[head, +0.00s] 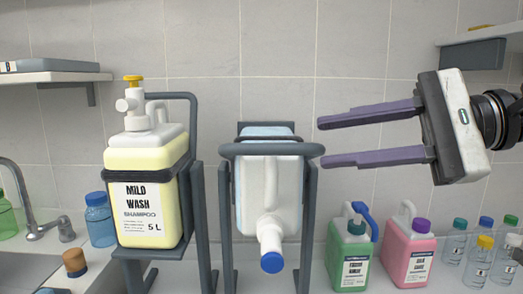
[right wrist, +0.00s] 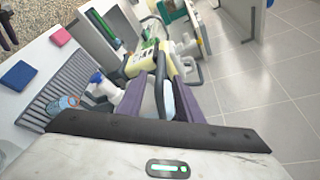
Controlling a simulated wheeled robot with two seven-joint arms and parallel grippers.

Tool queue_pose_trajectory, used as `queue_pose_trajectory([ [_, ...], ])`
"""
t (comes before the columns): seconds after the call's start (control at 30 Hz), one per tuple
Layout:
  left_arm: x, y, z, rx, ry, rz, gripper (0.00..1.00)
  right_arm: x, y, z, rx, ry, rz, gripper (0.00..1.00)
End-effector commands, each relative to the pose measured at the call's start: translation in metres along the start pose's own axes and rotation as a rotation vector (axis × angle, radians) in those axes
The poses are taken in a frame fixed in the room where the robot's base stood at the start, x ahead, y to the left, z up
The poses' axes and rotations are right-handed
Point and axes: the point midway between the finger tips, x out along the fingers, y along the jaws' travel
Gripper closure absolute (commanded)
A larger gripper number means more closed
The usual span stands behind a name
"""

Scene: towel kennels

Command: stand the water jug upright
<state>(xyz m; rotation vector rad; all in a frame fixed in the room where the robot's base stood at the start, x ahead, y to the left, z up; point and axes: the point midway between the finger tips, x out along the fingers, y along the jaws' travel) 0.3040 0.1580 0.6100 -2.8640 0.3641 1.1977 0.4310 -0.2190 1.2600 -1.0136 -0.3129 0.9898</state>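The water jug (head: 270,190) is white with a blue cap (head: 271,263). In the head view it lies tipped in a grey metal cradle (head: 225,205), its neck and cap pointing down toward me. A cradle bar (head: 270,149) crosses in front of its upper part. My right gripper (head: 321,142) is open and empty, with its two purple fingers pointing left, to the right of the jug and near the cradle's upper right. In the right wrist view the fingers (right wrist: 160,82) show with the cradle's dark bar (right wrist: 192,72) beyond them. My left gripper is not in view.
A yellow shampoo jug (head: 150,190) with a pump stands in another grey frame on the left. Green (head: 349,250) and pink (head: 407,250) bottles and several small clear bottles stand at right. A sink and tap (head: 35,210) are at far left. Shelves hang at both sides.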

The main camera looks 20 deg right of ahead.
Motion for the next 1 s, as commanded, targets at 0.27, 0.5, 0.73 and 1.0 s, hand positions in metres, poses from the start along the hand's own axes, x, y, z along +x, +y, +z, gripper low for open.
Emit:
queue_pose_trajectory([
  [0.27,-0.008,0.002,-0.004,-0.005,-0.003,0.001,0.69,0.031,-0.003,0.0,-0.019,0.015,0.001,0.68],
  [0.5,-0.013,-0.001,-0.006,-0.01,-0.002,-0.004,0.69,0.075,-0.003,0.0,-0.017,0.012,0.001,0.68],
  [0.73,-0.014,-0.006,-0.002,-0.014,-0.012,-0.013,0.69,0.098,-0.002,-0.002,-0.016,0.015,0.0,0.68],
  [1.0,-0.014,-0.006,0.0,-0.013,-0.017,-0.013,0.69,0.1,-0.001,-0.003,-0.016,0.016,-0.001,0.68],
])
